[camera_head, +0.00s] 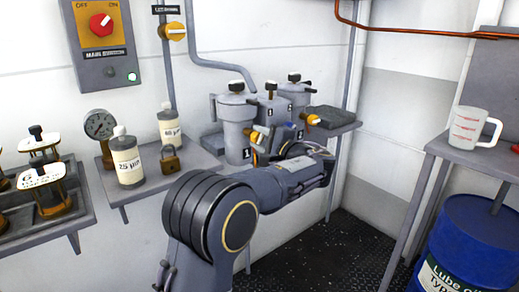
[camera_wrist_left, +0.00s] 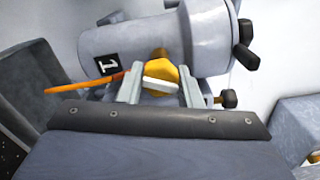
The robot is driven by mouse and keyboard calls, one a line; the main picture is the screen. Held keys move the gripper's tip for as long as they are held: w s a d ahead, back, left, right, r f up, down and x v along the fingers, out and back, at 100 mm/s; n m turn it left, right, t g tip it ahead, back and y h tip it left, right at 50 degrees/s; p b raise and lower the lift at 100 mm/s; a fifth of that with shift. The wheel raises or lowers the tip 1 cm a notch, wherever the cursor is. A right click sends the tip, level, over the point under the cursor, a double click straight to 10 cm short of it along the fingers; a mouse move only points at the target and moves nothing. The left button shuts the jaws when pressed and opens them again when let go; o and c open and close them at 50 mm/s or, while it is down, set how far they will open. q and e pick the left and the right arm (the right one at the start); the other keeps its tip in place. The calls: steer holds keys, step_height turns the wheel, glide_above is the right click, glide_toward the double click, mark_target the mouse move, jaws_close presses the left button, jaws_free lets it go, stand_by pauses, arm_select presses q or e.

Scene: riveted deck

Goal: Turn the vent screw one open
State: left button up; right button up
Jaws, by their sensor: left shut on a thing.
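My left gripper (camera_head: 268,142) reaches in front of the grey canister marked 1 (camera_head: 236,112). In the left wrist view its two fingers (camera_wrist_left: 160,88) are closed on a yellow knob with a white bar (camera_wrist_left: 160,72). This knob sits on the side of the canister (camera_wrist_left: 150,40), whose label 1 shows beside it. The frames do not label the knob as vent screw one. A small dark knob (camera_wrist_left: 228,98) shows just right of the fingers. Black knobs (camera_wrist_left: 243,45) show at the canister's end. My right gripper is out of view.
An orange rod (camera_wrist_left: 85,83) lies left of the fingers. Another grey canister (camera_head: 293,92) stands behind. Bottles (camera_head: 127,163), a padlock (camera_head: 170,160) and a gauge (camera_head: 99,125) are on the shelf to the left.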

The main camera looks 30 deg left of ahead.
arm_select(q)
steer(key=n+b, duration=0.1)
steer(key=n, duration=0.1)
steer(key=n+b, duration=0.1)
steer(key=b, duration=0.1)
steer(key=shift+f+n, duration=0.2)
steer(key=shift+n, duration=0.2)
steer(key=shift+r+n+b, duration=0.1)
steer(key=shift+n+b, duration=0.6)
steer(key=shift+b, duration=0.1)
steer(key=o, duration=1)
steer(key=shift+r, duration=0.1)
steer(key=shift+d, duration=0.1)
steer(key=p+v, duration=0.1)
steer(key=v, duration=0.6)
steer(key=shift+s+d, duration=0.15)
steer(key=shift+d, duration=0.15)
